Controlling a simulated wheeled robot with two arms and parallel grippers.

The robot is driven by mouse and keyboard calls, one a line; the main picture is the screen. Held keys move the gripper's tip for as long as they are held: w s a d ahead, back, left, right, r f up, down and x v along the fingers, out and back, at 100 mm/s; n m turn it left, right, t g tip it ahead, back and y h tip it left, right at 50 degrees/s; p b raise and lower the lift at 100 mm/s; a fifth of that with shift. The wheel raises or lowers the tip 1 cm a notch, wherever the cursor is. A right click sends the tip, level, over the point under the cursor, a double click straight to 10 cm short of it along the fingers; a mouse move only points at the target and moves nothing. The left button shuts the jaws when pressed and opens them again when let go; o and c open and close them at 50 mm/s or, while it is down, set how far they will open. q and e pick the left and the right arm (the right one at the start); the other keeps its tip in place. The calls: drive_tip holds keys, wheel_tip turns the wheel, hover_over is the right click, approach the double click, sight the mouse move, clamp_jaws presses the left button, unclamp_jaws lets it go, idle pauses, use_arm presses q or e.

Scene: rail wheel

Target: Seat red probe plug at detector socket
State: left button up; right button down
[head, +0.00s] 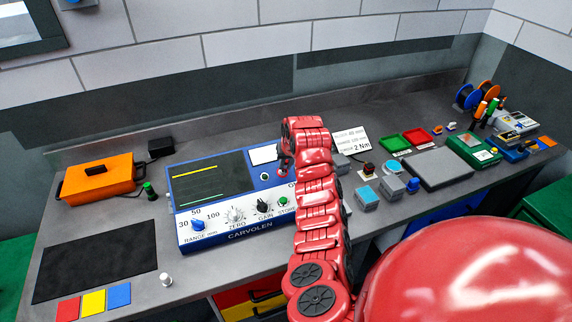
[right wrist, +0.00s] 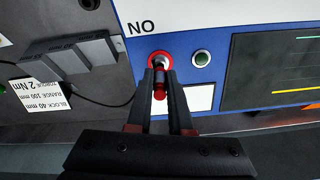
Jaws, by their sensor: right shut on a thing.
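The blue-and-white detector (head: 212,208) stands on the bench, its dark screen facing up toward me. In the right wrist view, my right gripper (right wrist: 160,92) is shut on the red probe plug (right wrist: 159,94), directly at the red-ringed detector socket (right wrist: 159,59). The plug lines up with the socket, but the fingers partly hide it and I cannot tell how deep it sits. A green-centred socket (right wrist: 201,58) beside it is empty. In the head view my right gripper (head: 285,160) is at the detector's right side, largely hidden by my red arm. My left gripper is out of view.
Grey blocks (right wrist: 80,54) lie near the detector, with a black cable (right wrist: 98,100) running toward my right gripper. An orange case (head: 95,178) and black mat (head: 95,262) are at left. Green and red trays (head: 417,135) and a grey plate (head: 437,170) are at right.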

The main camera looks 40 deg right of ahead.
idle(0.5)
drive_tip(key=shift+b, duration=0.4)
drive_tip(key=shift+b, duration=0.55)
idle(0.6)
idle(0.5)
drive_tip(key=shift+b+x, duration=0.7)
drive_tip(key=shift+x, duration=0.3)
drive_tip(key=c, duration=0.8)
unclamp_jaws()
drive_tip(key=shift+o, duration=0.3)
